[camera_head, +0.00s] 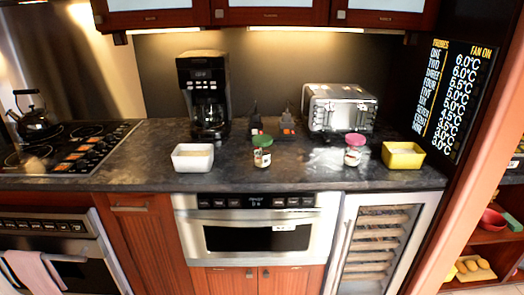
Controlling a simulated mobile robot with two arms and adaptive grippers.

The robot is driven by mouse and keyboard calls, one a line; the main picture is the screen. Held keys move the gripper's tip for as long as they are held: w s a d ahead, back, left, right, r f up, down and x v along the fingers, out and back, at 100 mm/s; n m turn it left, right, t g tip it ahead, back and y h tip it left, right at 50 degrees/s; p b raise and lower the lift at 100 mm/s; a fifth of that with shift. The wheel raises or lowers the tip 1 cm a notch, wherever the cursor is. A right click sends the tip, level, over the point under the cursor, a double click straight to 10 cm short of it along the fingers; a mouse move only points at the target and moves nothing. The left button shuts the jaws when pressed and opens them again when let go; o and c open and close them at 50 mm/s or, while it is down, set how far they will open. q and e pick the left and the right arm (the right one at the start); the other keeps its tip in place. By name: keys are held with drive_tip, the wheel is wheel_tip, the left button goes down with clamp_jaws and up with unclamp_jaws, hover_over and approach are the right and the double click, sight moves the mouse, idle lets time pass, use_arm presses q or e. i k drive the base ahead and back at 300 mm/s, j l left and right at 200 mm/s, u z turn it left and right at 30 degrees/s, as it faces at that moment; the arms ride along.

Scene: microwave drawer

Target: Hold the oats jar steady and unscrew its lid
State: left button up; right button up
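Two small jars stand upright on the dark countertop (312,167). One jar (262,158) has a green lid (262,141); the other jar (352,157) has a pink-red lid (355,140). Both have light labels, too small to read, so I cannot tell which one is the oats jar. Both lids sit on their jars. Neither of my grippers shows in this view.
A white square bowl (193,165) stands left of the jars, a yellow one (403,163) at right. Behind are a coffee maker (203,80), small dark items (287,125) and a toaster (340,108). A microwave (258,230) is below. The counter between the jars is clear.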

sight(261, 155)
drive_tip(key=u, duration=0.25)
drive_tip(key=i+l+u, duration=0.15)
drive_tip(key=l+u, duration=0.85)
